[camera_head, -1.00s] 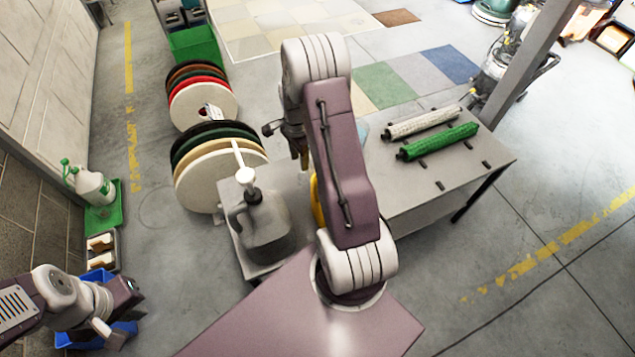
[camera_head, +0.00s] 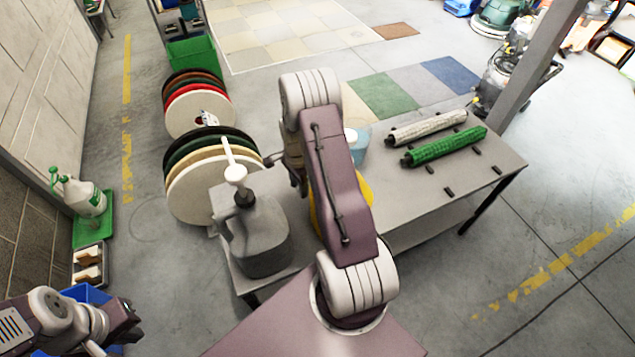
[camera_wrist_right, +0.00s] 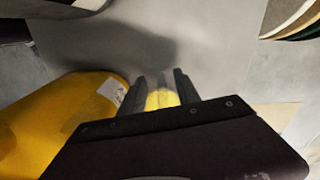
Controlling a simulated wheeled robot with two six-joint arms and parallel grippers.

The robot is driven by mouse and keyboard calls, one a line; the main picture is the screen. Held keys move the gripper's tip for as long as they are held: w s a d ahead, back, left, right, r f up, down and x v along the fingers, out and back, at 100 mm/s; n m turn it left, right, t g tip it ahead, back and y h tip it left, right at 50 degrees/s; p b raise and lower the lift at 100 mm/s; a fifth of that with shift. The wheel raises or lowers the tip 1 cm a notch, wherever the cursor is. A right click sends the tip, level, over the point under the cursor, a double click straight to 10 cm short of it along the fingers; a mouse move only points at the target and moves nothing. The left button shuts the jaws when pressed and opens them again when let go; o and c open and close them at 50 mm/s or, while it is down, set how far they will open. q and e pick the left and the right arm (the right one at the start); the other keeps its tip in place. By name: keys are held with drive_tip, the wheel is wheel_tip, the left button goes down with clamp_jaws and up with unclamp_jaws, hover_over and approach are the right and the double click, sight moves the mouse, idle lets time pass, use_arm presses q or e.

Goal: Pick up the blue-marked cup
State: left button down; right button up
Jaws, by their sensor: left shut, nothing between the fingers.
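No cup with a blue mark can be made out. A pale blue container (camera_head: 357,150) with a white top stands on the grey table (camera_head: 440,190), partly hidden by my right arm; I cannot tell whether it is the cup. My right gripper (camera_wrist_right: 160,88) points over a grey surface in the right wrist view. Its dark fingers stand apart with something small and yellow (camera_wrist_right: 162,98) between them; whether they grip it is unclear. In the head view my arm mostly hides this gripper. My left gripper (camera_head: 118,340) is shut and empty at the lower left, away from the table.
A grey jug (camera_head: 262,235) with a white pump stands on the table's near left part. A yellow container (camera_wrist_right: 60,120) lies close to my right gripper's left. White (camera_head: 427,127) and green (camera_head: 445,146) rollers lie at the right. Large discs (camera_head: 210,188) stand behind the jug.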

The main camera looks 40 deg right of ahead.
wheel_tip(320, 180, down, 4)
drive_tip(key=shift+w+r, duration=0.15)
drive_tip(key=shift+r, duration=0.15)
clamp_jaws()
idle(1.2)
